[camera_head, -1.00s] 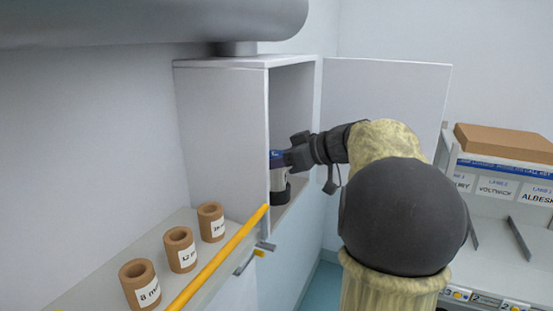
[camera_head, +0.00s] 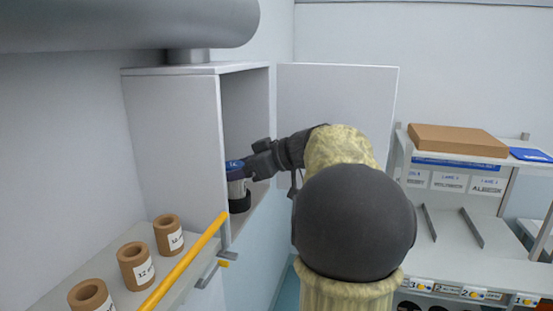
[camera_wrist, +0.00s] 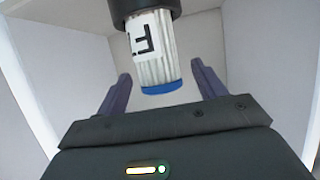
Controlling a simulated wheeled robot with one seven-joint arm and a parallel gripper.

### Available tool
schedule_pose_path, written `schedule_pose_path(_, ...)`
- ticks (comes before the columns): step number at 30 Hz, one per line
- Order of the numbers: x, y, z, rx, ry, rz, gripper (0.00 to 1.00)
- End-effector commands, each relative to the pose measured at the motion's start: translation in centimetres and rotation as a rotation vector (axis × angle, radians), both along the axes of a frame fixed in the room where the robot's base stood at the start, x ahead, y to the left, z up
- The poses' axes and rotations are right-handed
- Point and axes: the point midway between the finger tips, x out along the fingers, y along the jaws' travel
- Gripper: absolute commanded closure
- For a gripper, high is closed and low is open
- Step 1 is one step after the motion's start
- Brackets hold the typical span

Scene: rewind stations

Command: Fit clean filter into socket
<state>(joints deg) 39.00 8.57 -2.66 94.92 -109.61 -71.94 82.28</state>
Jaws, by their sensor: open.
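The filter (camera_wrist: 153,60) is a white pleated cylinder with a blue end cap and a label with a black letter. In the wrist view its other end meets a black round socket (camera_wrist: 143,8); how deep it sits I cannot tell. My gripper (camera_wrist: 160,72) is open, with one finger on each side of the filter and gaps showing.
The cabinet (camera_head: 172,145) has its door (camera_head: 340,95) swung open. A shelf (camera_head: 75,262) with several labelled brown cores and a yellow rail (camera_head: 185,262) stands front left. A rack (camera_head: 455,215) with a brown box (camera_head: 457,139) is at right.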

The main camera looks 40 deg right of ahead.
Motion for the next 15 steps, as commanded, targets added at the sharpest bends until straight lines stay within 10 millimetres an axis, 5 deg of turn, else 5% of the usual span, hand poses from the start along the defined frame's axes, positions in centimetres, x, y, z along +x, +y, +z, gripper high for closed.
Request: schedule_pose_path(15,-7.6,-5.2,3.6,-0.003,-0.002,-0.005,0.30)
